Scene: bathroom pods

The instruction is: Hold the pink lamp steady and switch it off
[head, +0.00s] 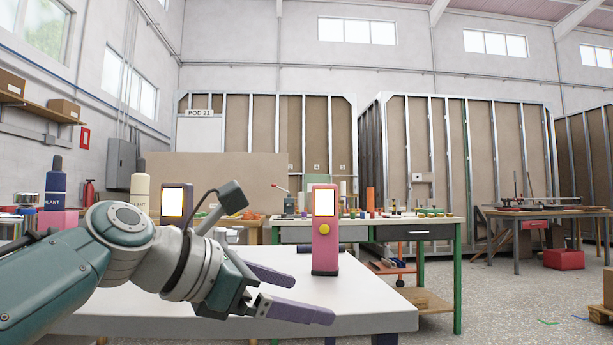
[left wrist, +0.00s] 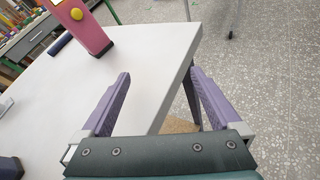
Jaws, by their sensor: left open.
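The pink lamp (head: 325,250) stands upright on the white table. Its top panel glows pale and a round yellow button (head: 324,229) shows on its front. In the left wrist view the lower part of the pink lamp (left wrist: 88,32) is at the upper left, its top cut off. My left gripper (head: 305,295) is open and empty, in front of the lamp and below its button, apart from it. In the left wrist view the purple fingers of my left gripper (left wrist: 160,88) are spread, with the table's edge between them. My right gripper is in neither view.
The white table (head: 365,300) has free room around the lamp. A dark lamp (head: 177,203) with a lit panel stands behind my left arm. A dark cylinder (left wrist: 60,44) lies near the pink lamp's base. A workbench (head: 440,230) with small items stands behind.

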